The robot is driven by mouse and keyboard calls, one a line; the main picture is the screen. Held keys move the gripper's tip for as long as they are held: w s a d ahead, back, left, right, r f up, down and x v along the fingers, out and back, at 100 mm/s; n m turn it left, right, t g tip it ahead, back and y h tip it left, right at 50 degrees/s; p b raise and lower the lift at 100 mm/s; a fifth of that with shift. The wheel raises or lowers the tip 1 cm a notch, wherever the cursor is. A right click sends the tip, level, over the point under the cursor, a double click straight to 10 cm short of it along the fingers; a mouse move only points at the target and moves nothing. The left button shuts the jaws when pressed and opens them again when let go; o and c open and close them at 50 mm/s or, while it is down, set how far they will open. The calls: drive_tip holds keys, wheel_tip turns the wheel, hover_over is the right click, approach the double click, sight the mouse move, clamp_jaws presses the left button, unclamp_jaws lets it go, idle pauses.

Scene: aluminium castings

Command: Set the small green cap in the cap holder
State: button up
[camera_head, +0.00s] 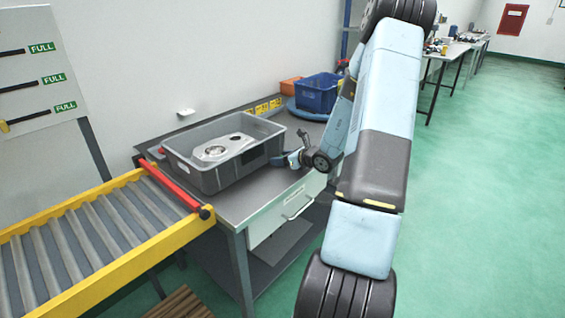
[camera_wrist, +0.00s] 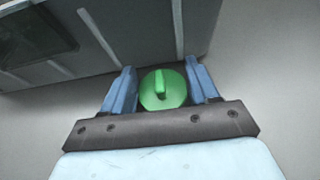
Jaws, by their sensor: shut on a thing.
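The small green cap (camera_wrist: 163,90) sits between the two blue fingers of my gripper (camera_wrist: 161,88) in the wrist view. It is round with a raised bar across its top. My gripper is shut on it. In the head view, my gripper (camera_head: 292,158) is low over the table, just right of the grey crate. The cap cannot be made out in the head view. I cannot pick out the cap holder for certain in either view.
The grey crate (camera_head: 207,181) on the table (camera_head: 262,198) holds a metal casting (camera_head: 222,149). A blue bin (camera_head: 318,92) and an orange box (camera_head: 290,84) stand behind. A yellow roller conveyor (camera_head: 100,240) meets the table at left. Green floor is free at right.

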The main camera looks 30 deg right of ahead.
drive_tip(key=shift+c, duration=1.1)
drive_tip(key=shift+r, duration=0.1)
drive_tip(key=shift+c, duration=0.4)
